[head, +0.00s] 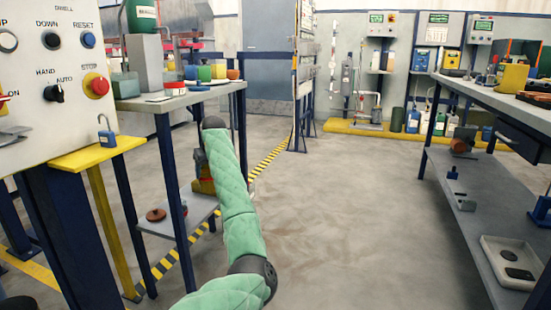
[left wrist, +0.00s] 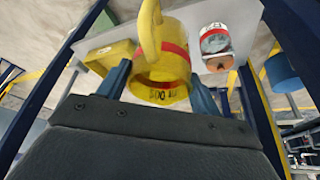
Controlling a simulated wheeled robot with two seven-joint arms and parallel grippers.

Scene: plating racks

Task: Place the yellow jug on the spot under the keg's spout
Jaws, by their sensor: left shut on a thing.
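The yellow jug (left wrist: 160,92) with a red band is between the two blue fingers of my left gripper (left wrist: 160,85), which is shut on it. In the head view my green-sleeved left arm hides most of the gripper; a yellow part low beside the arm (head: 203,187) looks like the jug, near the lower shelf of the left bench. The green keg (head: 142,17) stands on a grey block (head: 144,62) on that bench's top. A small pale mat (head: 160,98) lies in front of the block; I cannot tell if it marks the spot. My right gripper is out of view.
Several coloured pots, including a green one (head: 204,73), stand on the left bench (head: 190,97). Its posts and lower shelf (head: 180,222) are close to my arm. A control panel (head: 50,65) is at left. The floor (head: 340,215) to the right is clear.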

